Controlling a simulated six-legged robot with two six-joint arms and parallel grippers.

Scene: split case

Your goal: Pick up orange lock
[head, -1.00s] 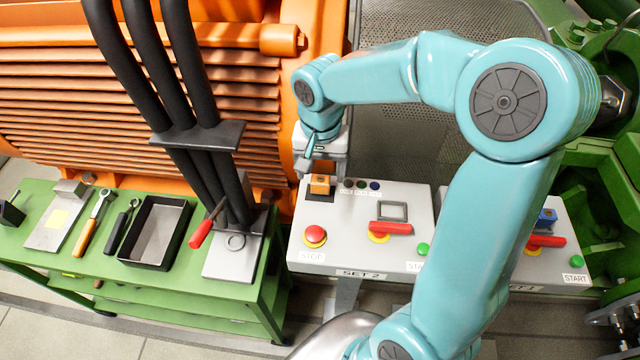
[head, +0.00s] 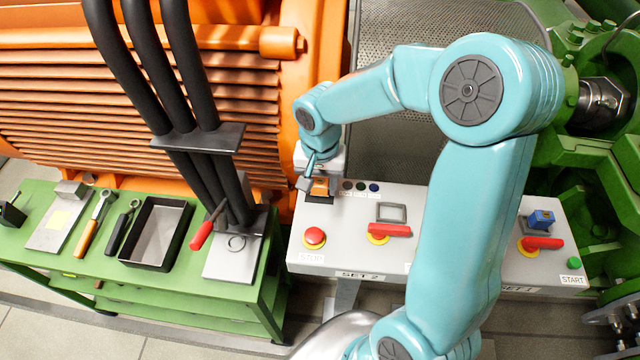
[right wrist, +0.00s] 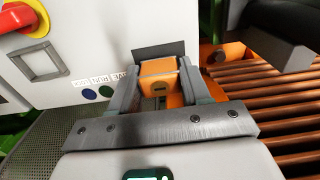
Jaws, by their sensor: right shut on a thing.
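The orange lock (head: 320,187) sits at the top left of the grey SET 2 control panel (head: 345,215), beside a dark square patch. My right gripper (head: 314,183) reaches down to it from above and is shut on it. In the right wrist view the orange lock (right wrist: 158,72) is between the two grey fingers of my right gripper (right wrist: 160,85), with a dark plate just beyond it. I cannot tell whether the lock is clear of the panel. My left gripper is not in view.
The panel carries a red stop button (head: 315,236) and a red handle (head: 390,230). A blue lock (head: 541,219) is on the SET 1 panel at right. A green bench (head: 100,265) at left holds tools and a black tray (head: 183,203). Black pipes (head: 205,110) rise beside it.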

